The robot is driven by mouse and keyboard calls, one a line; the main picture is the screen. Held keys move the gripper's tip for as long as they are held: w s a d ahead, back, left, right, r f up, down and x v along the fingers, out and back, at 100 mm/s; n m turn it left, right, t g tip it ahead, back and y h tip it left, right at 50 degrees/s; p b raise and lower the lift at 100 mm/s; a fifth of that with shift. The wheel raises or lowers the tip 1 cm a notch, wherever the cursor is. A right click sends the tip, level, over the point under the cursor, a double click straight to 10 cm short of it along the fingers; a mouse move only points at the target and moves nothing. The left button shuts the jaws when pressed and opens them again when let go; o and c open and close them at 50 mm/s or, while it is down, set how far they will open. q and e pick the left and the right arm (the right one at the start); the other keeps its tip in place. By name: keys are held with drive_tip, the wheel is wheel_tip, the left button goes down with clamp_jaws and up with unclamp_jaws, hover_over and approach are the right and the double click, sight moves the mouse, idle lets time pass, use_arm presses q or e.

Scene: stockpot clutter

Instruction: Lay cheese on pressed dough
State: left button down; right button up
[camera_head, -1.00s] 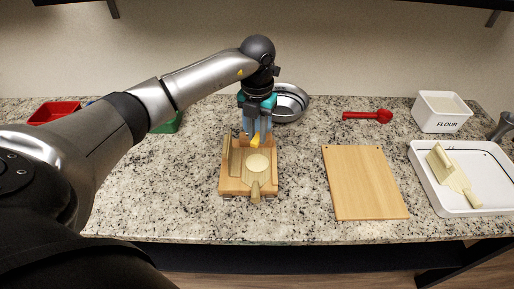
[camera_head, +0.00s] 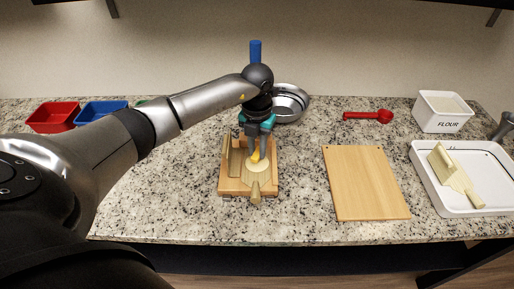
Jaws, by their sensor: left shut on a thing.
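My left gripper (camera_head: 257,154) points down over the wooden press (camera_head: 232,185) and is shut on a small yellow piece of cheese (camera_head: 255,156). The cheese is at the far part of the pale round pressed dough (camera_head: 261,168), which lies on the press. I cannot tell whether the cheese touches the dough. My gripper fingers hide part of the dough and the back of the press. My right gripper is not in view.
A metal bowl (camera_head: 291,101) stands behind the arm. Red (camera_head: 53,116) and blue (camera_head: 100,113) bins are at the back left. A wooden board (camera_head: 364,182), red scoop (camera_head: 368,116), flour bin (camera_head: 441,112) and white tray (camera_head: 432,193) with a wooden tool (camera_head: 453,173) are right.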

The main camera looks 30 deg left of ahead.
sight(257, 153)
use_arm(q)
drive_tip(key=shift+s+f, duration=0.2)
drive_tip(key=shift+f, duration=0.2)
drive_tip(key=c, duration=0.8)
unclamp_jaws()
drive_tip(key=shift+s+f, duration=0.1)
drive_tip(key=shift+s, duration=0.05)
drive_tip(key=shift+o, duration=0.2)
drive_tip(key=shift+r, duration=0.35)
wheel_tip(257, 153, up, 13)
drive_tip(key=p, duration=0.1)
drive_tip(key=shift+w, duration=0.3)
